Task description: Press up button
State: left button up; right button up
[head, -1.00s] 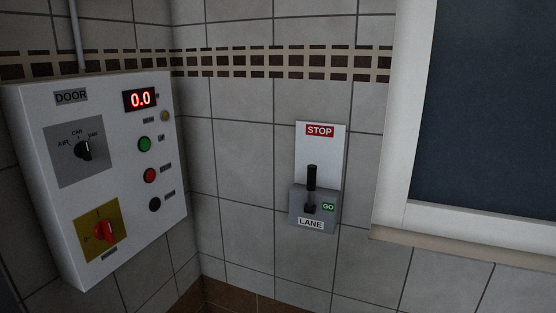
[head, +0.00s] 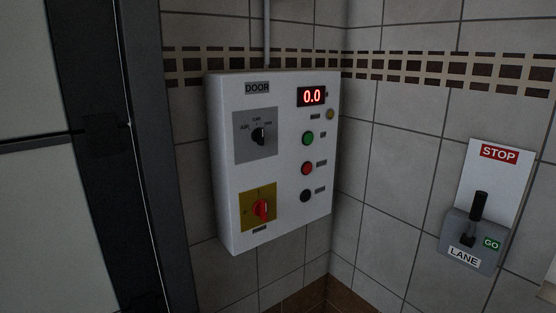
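The white control box labelled DOOR (head: 285,200) is on the tiled wall in the middle of the head view. Its right side carries a column of round buttons: green (head: 308,138), red (head: 307,168) and black (head: 306,196). Small dark labels sit beside them, too small to read surely; the one by the green button is short. A black selector knob (head: 259,136) and a red rotary switch (head: 261,209) are on the left side. Neither gripper is in view.
A LANE lever box (head: 467,240) with a STOP plate (head: 499,153) is on the wall at right. A large pale panel with a dark frame (head: 150,160) stands at left. A grey conduit (head: 266,35) runs up from the control box. Nothing blocks the box's front.

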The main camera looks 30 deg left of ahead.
aim_at(308, 138)
jog(key=i+j+u, duration=0.15)
jog(key=i+u, duration=1.05)
jog(key=i+l, duration=0.05)
